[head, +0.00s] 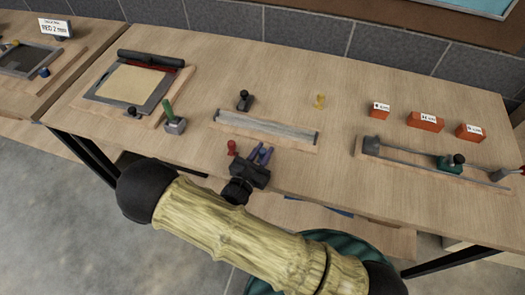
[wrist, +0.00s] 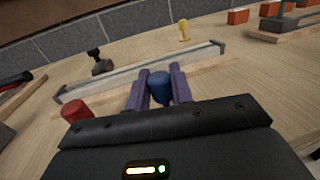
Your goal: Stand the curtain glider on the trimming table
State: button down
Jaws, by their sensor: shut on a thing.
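My gripper (head: 261,156) is shut on a small blue peg-like piece (wrist: 160,88), held between its two purple fingers just in front of a long grey metal strip (head: 265,128) on a wooden board. No label shows which is the curtain glider. The large wooden worktop (head: 340,75) carries them; I cannot tell which part is called the trimming table. The blue piece's lower end is hidden.
A black-knobbed tool (head: 243,101) stands behind the strip. At left are a framed board with a roller (head: 150,60) and a green-handled block (head: 174,118). At right are labelled orange blocks (head: 425,121) and a rail with a green slider (head: 449,164).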

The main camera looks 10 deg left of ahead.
jog(key=shift+f, duration=0.15)
jog(key=c, duration=1.2)
grip_release()
jog(key=shift+c, duration=0.2)
jog(key=shift+r, duration=0.25)
jog(key=shift+s+a+f, duration=0.15)
jog(key=shift+s, duration=0.1)
jog(key=b+v, duration=0.2)
jog(key=v, duration=0.9)
jog(key=shift+s+b, duration=0.2)
jog(key=shift+b, duration=0.1)
